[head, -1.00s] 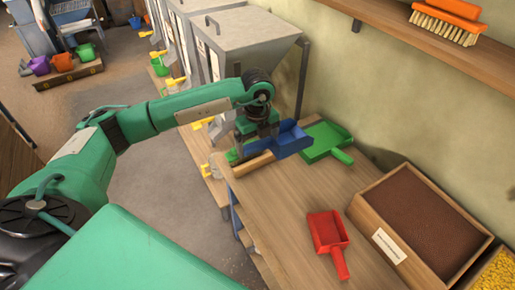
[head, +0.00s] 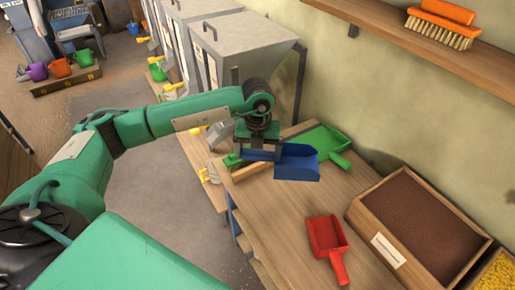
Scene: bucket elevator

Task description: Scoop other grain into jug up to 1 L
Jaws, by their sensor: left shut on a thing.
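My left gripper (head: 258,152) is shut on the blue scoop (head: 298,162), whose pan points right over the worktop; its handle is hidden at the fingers. The inside of the pan looks empty. A wooden crate (head: 363,217) with a pale label holds reddish-brown grain (head: 417,222). Yellow grain (head: 499,272) lies in another crate, cut off at the lower right. A small pale vessel (head: 214,168) stands left of the gripper by the bench edge, partly hidden; I cannot tell if it is the jug. My right gripper is not in view.
A red scoop (head: 326,240) and a green scoop (head: 322,143) lie on the wooden worktop (head: 268,208). Grey hoppers (head: 238,40) stand behind. A shelf with an orange brush (head: 445,22) overhangs the upper right. The worktop between gripper and red scoop is clear.

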